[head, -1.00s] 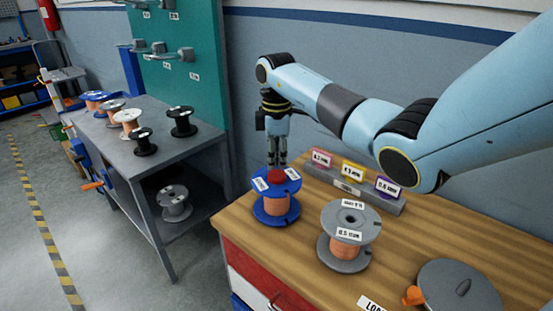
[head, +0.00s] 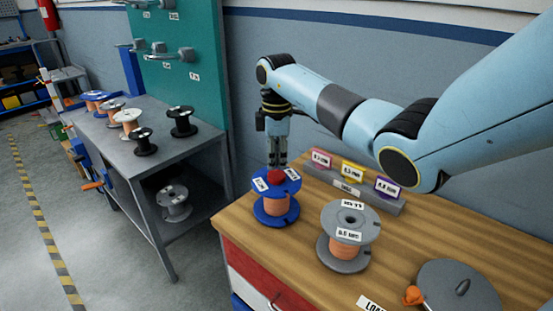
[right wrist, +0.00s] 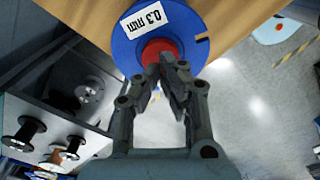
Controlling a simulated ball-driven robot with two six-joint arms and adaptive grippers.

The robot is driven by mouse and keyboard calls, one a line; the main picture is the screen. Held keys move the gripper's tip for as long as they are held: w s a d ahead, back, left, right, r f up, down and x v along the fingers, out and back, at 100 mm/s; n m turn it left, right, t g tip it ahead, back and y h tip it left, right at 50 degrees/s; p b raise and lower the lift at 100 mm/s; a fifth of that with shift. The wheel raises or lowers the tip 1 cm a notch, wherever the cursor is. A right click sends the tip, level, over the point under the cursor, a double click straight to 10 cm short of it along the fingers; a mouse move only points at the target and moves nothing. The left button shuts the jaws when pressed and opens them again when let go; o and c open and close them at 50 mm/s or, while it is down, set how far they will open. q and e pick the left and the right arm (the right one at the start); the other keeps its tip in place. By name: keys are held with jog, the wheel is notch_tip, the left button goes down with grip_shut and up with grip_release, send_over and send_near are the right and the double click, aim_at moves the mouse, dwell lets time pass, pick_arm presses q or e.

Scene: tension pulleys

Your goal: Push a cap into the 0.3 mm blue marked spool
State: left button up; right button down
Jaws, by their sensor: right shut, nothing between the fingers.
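The blue spool (head: 276,211) with copper wire stands upright at the left front corner of the wooden bench top. Its label reads 0.3 mm in the right wrist view, where its blue flange (right wrist: 128,50) shows from above. A red cap (head: 276,176) is at the middle of its top flange; it also shows in the right wrist view (right wrist: 160,48). How deep it sits I cannot tell. My right gripper (head: 277,163) points down just over the cap, shut and empty, its fingertips (right wrist: 172,62) at or very near the cap. My left gripper is not in view.
A grey spool (head: 349,240) marked 0.5 mm stands right of the blue one. A grey holder (head: 385,202) with coloured tags lies behind. A round grey disc (head: 459,290) with an orange part is at the front right. A shelf table (head: 150,135) with several spools stands left.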

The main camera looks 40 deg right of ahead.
jog(key=shift+f+b, duration=0.8)
jog(key=shift+f, duration=0.4)
jog(key=shift+s+a, duration=0.1)
dwell(0.9)
notch_tip(320, 180, up, 7)
jog(key=p, duration=0.6)
jog(key=shift+r+p, duration=0.1)
jog(key=shift+p, duration=0.25)
dwell(0.6)
